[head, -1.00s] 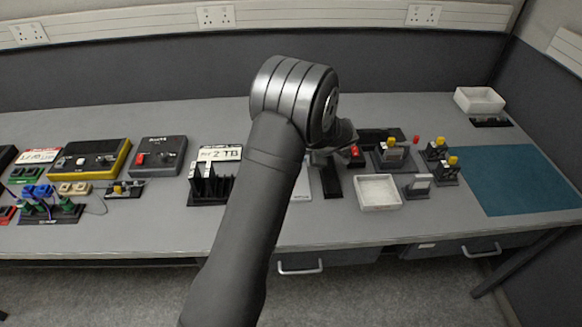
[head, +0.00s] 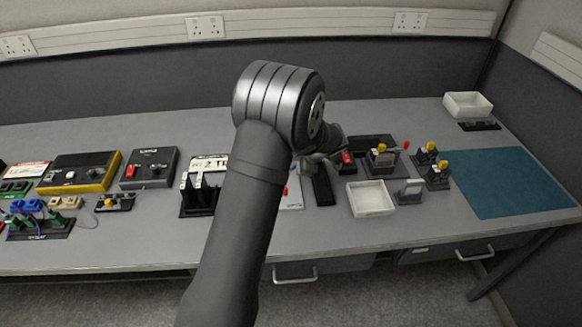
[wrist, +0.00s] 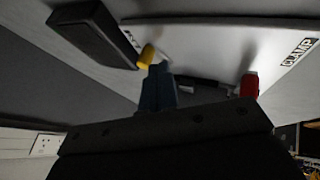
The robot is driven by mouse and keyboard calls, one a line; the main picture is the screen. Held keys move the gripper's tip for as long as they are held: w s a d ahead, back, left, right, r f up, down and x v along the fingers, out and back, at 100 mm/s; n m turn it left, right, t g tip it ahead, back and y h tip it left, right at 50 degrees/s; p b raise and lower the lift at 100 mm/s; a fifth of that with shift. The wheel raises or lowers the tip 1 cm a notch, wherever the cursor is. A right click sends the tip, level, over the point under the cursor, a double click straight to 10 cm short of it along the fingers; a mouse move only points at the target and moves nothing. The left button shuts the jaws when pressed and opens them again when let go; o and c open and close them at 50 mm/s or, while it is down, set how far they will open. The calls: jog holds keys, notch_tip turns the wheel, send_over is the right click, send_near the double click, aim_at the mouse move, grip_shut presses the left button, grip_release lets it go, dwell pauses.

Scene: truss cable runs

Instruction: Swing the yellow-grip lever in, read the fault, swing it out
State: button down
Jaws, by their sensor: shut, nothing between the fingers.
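In the wrist view, a lever's yellow grip (wrist: 147,56) stands at a pale panel, right at the tip of my gripper's shut blue-grey fingers (wrist: 158,72). I cannot tell whether they touch. A red grip (wrist: 250,85) stands to the right, near a label reading CLAMP (wrist: 299,53). In the head view my gripper (head: 312,165) is low over the bench, partly hidden by my arm. A red tip (head: 285,191) shows on a white plate (head: 293,200) beside my arm. The yellow grip by my fingers cannot be made out there. No fault reading is legible.
A dark block (head: 323,187) lies right of the plate and shows in the wrist view (wrist: 92,33). Farther right are a white tray (head: 371,199) and yellow-topped fixtures (head: 437,174). Left of my arm are dark upright holders (head: 199,197). The teal mat (head: 510,182) is clear.

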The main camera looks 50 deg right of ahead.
jog(key=d+v, duration=0.1)
jog(key=v, duration=0.7)
jog(key=shift+r, duration=0.15)
jog(key=shift+d, duration=0.1)
